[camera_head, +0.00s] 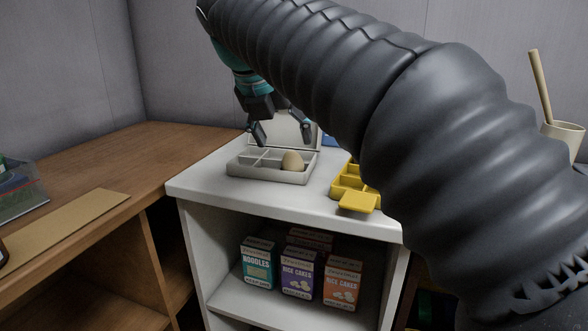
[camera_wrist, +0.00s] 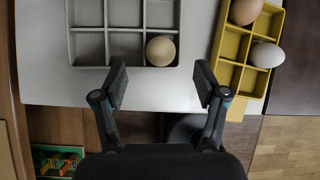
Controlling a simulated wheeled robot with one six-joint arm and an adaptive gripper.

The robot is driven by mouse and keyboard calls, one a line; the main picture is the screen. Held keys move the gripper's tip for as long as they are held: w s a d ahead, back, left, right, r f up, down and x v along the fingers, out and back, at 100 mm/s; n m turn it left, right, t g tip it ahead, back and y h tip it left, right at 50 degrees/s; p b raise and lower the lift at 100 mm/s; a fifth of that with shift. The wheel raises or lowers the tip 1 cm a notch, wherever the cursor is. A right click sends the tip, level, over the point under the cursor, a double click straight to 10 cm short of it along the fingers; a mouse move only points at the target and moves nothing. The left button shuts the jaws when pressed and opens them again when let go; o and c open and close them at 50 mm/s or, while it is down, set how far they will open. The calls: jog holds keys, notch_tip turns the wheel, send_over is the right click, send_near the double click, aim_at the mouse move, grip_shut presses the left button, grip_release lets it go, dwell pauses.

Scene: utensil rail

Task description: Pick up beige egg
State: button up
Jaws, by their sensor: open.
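The beige egg (camera_head: 292,161) stands in the right front compartment of a grey divided box (camera_head: 243,176) on the white cabinet top. In the wrist view the beige egg (camera_wrist: 161,51) is in the lower right compartment of the grey box (camera_wrist: 88,65). My gripper (camera_head: 282,132) is above the box, its fingers spread and empty. In the wrist view my gripper (camera_wrist: 160,82) has its fingertips on either side of the egg's line, just below the egg in the picture. The egg is not touched. My arm hides part of the head view's right side.
A yellow divided tray (camera_wrist: 228,75) right of the box holds a brown egg (camera_wrist: 245,10) and a white egg (camera_wrist: 266,55). The box's raised lid (camera_head: 297,130) stands behind it. Several food cartons (camera_head: 298,274) are on the shelf below. A wooden counter (camera_head: 150,160) lies left.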

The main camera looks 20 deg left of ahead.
aim_at(290, 152)
jog(key=shift+b+x, duration=0.75)
jog(key=shift+x, duration=1.95)
jog(key=shift+s, duration=0.1)
jog(key=c, duration=0.7)
